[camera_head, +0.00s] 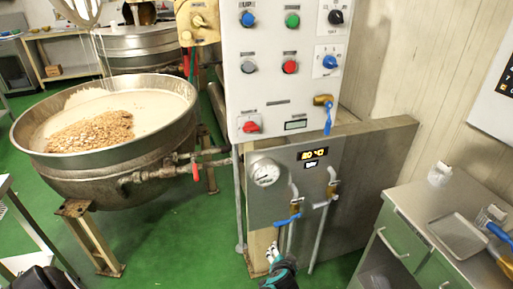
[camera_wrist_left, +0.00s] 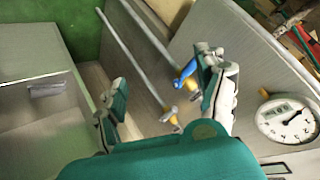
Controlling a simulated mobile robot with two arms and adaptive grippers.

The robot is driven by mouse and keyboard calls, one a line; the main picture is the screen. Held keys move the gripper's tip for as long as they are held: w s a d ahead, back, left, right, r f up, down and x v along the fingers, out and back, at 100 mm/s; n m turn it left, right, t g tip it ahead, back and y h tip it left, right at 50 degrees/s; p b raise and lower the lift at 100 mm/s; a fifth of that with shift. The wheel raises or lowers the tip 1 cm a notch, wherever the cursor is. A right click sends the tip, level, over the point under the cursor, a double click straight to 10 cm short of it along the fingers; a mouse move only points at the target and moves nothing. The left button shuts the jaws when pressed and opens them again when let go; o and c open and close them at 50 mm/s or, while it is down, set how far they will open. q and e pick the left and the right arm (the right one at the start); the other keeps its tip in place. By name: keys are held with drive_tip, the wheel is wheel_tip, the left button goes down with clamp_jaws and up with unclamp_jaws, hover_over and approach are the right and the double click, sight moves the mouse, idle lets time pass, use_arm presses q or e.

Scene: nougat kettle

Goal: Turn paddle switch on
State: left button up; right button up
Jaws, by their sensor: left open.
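The upright white control panel (camera_head: 275,85) carries a red switch (camera_head: 251,127) at its lower left, which may be the paddle switch; its label is too small to read. The panel also has round blue, green, grey and red buttons and two dial switches. My left gripper (camera_head: 273,254) is low in front of the metal cabinet, well below the red switch. In the left wrist view my left gripper (camera_wrist_left: 165,92) is open, with nothing held between its fingers. Beyond them are pipes and a blue-handled valve (camera_wrist_left: 186,72). The red switch is not visible there.
A round gauge (camera_head: 264,171) and blue-handled valves (camera_head: 287,220) project from the cabinet (camera_head: 365,185) below the panel. A large kettle (camera_head: 165,135) with nuts and white mass stands left. A metal counter (camera_head: 415,207) stands right. Green floor is clear between kettle and cabinet.

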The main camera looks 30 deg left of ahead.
sight(252, 129)
use_arm(q)
drive_tip(key=w+a+r+n+t+y+b, duration=0.2)
drive_tip(key=w+r, duration=0.4)
drive_tip(key=r, duration=0.4)
drive_tip(key=s+a+r+n+y+b, duration=0.1)
drive_tip(key=a+r+n+y, duration=0.15)
drive_tip(key=r, duration=0.55)
drive_tip(key=s+a+r+n+y+b, duration=0.1)
drive_tip(key=a+r+n+y, duration=0.2)
drive_tip(key=r, duration=0.6)
drive_tip(key=s+a+r+n+y+b, duration=0.15)
drive_tip(key=r+n, duration=0.25)
drive_tip(key=r, duration=0.4)
drive_tip(key=shift+y, duration=0.4)
drive_tip(key=p+x, duration=0.1)
drive_tip(key=x, duration=0.4)
drive_tip(key=p+x, duration=0.1)
drive_tip(key=x, duration=0.4)
drive_tip(key=w+d+p+x, duration=0.1)
drive_tip(key=x, duration=0.5)
drive_tip(key=shift+w+a+f, duration=0.1)
drive_tip(key=shift+w+a, duration=0.25)
drive_tip(key=shift+a, duration=0.05)
use_arm(e)
drive_tip(key=f, duration=0.4)
drive_tip(key=shift+w+a, duration=0.2)
drive_tip(key=shift+w, duration=0.05)
